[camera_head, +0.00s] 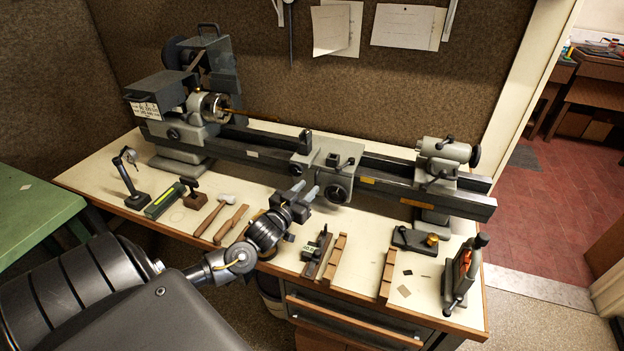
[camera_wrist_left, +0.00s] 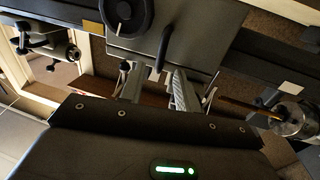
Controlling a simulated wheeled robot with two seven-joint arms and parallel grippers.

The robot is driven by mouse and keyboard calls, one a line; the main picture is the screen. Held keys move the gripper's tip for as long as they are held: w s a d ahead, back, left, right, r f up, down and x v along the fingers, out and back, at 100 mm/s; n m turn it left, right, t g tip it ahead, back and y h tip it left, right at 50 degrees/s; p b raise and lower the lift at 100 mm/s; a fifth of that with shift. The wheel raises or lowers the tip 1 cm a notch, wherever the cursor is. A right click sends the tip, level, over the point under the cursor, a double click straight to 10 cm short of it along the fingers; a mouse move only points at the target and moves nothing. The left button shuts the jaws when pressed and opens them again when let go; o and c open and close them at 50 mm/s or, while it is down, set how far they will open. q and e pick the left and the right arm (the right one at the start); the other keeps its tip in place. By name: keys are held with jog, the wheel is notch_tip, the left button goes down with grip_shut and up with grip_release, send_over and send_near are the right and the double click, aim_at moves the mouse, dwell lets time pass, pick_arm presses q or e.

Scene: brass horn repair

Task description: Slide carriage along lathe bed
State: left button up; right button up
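The grey carriage (camera_head: 322,160) sits around the middle of the dark lathe bed (camera_head: 385,189), with a black handwheel (camera_head: 337,192) on its front. My left gripper (camera_head: 305,189) is in front of the carriage's lower front, left of the handwheel. In the left wrist view, the carriage (camera_wrist_left: 195,38) fills the top middle, with the handwheel (camera_wrist_left: 126,14) and a dark lever handle (camera_wrist_left: 163,48). The left gripper's fingers (camera_wrist_left: 156,82) are apart with a gap between them. The lever's end is close to that gap; I cannot tell whether they touch. My right gripper is not in view.
The headstock and chuck (camera_head: 209,107) are at the bed's left end, the tailstock (camera_head: 443,152) at its right. Hand tools, a mallet (camera_head: 228,198) and wooden blocks (camera_head: 387,275) lie along the bench front (camera_head: 290,232). A green table (camera_head: 28,208) stands left.

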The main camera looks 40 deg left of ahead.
aim_at(328, 166)
pick_arm(q)
jog(key=shift+w+a+p, duration=0.15)
jog(key=shift+w+p, duration=0.05)
jog(key=shift+w, duration=0.8)
jog(key=shift+w+a+p, duration=0.1)
jog(key=shift+w+p, duration=0.05)
jog(key=shift+w, duration=0.85)
jog(key=shift+c, duration=0.3)
grip_shut()
